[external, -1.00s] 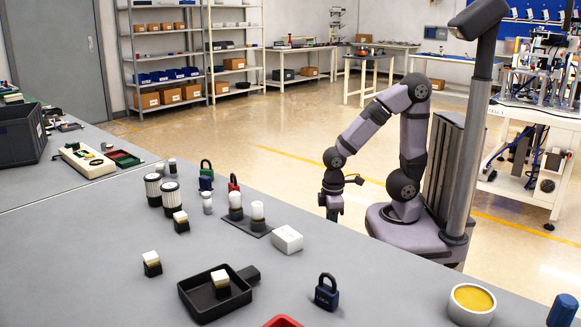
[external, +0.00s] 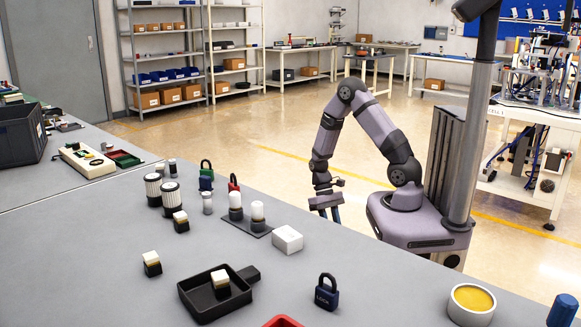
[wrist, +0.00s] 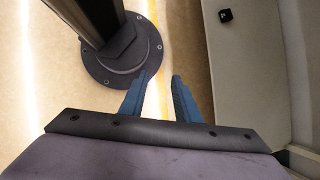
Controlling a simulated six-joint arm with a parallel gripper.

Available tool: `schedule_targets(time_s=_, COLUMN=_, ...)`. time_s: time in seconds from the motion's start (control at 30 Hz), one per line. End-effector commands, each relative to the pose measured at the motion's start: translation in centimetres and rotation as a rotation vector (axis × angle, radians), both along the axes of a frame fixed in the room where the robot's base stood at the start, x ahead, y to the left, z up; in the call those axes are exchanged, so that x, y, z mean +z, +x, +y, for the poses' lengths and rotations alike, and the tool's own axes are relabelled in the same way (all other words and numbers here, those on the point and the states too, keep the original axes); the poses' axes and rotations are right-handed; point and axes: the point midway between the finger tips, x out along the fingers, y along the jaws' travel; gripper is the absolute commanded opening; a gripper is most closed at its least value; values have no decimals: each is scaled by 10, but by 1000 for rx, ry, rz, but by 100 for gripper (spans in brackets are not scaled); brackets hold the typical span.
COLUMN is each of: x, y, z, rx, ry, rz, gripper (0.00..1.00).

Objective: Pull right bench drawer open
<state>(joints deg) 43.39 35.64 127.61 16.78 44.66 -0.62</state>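My gripper (external: 326,210) is beyond the far edge of the grey bench (external: 110,245) in the external view, low and near the bench edge. Its two blue fingers are apart, with nothing between them in the wrist view (wrist: 160,80). No drawer front or handle can be made out in the external view, which shows the bench top. In the wrist view a pale panel (wrist: 250,70) with a small black block (wrist: 225,15) lies to the right of the fingers; I cannot tell whether it belongs to a drawer.
A dark post with a round bolted foot (wrist: 118,60) stands left of the fingers in the wrist view. On the bench are a white box (external: 287,239), a blue padlock (external: 326,292), a black tray (external: 205,305) and a round yellow-filled dish (external: 471,302). Open floor lies behind my arm.

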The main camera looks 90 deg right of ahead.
Motion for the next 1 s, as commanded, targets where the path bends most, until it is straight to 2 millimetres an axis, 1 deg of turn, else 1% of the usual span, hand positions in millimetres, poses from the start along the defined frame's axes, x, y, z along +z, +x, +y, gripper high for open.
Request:
schedule_targets(time_s=0.03, x=-6, y=13, z=-6, rx=-109, ry=55, rz=-5, gripper=29)
schedule_targets(time_s=0.07, x=-10, y=24, z=-8, rx=-167, ry=90, rz=-20, gripper=29)
schedule_targets(time_s=0.13, x=-14, y=56, z=-15, rx=-285, ry=177, rz=-81, gripper=29)
schedule_targets(time_s=0.17, x=-14, y=72, z=-18, rx=-320, ry=210, rz=-118, gripper=29)
schedule_targets(time_s=0.2, x=-12, y=95, z=-22, rx=-355, ry=255, rz=-178, gripper=29)
schedule_targets(time_s=0.27, x=-2, y=134, z=-28, rx=-387, ry=314, rz=-289, gripper=29)
schedule_targets(time_s=0.3, x=10, y=160, z=-35, rx=-400, ry=345, rz=-380, gripper=29)
schedule_targets(time_s=0.37, x=38, y=199, z=-49, rx=-402, ry=380, rz=-535, gripper=29)
schedule_targets(time_s=0.4, x=58, y=221, z=-57, rx=-396, ry=403, rz=-644, gripper=29)
schedule_targets(time_s=0.47, x=88, y=248, z=-66, rx=-376, ry=432, rz=-801, gripper=29)
schedule_targets(time_s=0.5, x=107, y=261, z=-70, rx=-356, ry=450, rz=-904, gripper=29)
schedule_targets(time_s=0.53, x=118, y=267, z=-70, rx=-341, ry=461, rz=-966, gripper=29)
schedule_targets(time_s=0.6, x=135, y=272, z=-68, rx=-298, ry=480, rz=-1076, gripper=29)
schedule_targets(time_s=0.67, x=142, y=272, z=-65, rx=-249, ry=483, rz=-1137, gripper=29)
schedule_targets(time_s=0.8, x=147, y=270, z=-61, rx=-168, ry=466, rz=-1210, gripper=29)
schedule_targets(time_s=1.0, x=146, y=271, z=-61, rx=-143, ry=452, rz=-1228, gripper=29)
